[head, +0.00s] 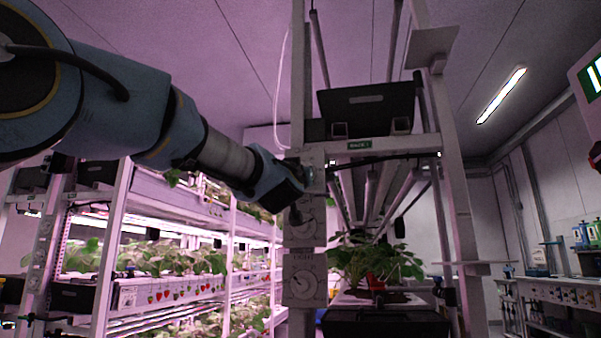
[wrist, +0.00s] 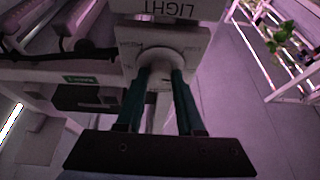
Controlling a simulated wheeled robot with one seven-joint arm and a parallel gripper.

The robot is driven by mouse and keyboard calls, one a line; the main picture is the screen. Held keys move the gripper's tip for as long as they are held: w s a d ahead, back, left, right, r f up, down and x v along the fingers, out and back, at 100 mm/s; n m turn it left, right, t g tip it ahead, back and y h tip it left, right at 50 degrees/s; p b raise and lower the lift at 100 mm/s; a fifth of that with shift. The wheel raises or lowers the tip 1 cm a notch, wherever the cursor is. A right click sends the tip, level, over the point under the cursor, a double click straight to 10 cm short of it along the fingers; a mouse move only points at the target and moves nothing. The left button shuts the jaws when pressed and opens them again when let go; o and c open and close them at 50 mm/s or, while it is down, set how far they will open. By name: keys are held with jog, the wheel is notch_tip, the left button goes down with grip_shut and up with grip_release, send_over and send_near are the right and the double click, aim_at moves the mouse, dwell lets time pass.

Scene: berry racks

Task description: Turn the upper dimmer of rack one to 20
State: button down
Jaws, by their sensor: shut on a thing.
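Several pale dimmer boxes are stacked on the near post of the rack with the green sign (head: 360,144). The top dimmer box (head: 313,157) is at the sign's level, partly hidden by my gripper (head: 303,178). In the wrist view, upside down, my gripper (wrist: 160,78) has its two teal fingers shut on the round pale knob (wrist: 160,56) of this dimmer box (wrist: 132,48). The knob's setting cannot be read. A middle dimmer box (head: 304,234) and a lower dimmer box marked LIGHT (head: 304,280) sit below, with the middle one's top partly covered by my arm.
A black bin (head: 368,105) stands on the rack above the sign, and a dark cable (head: 385,159) runs right from the box. Plants (head: 375,262) grow on the rack's lower level. Lit plant shelves (head: 170,262) stand at left. A bench (head: 560,290) is at far right.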

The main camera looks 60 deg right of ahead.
jog(key=c, duration=0.5)
grip_release()
jog(key=b+v, duration=0.2)
jog(key=v, duration=0.8)
jog(key=shift+s+a+f+b, duration=0.15)
jog(key=shift+a+f+b, duration=0.05)
jog(key=shift+a+b, duration=0.15)
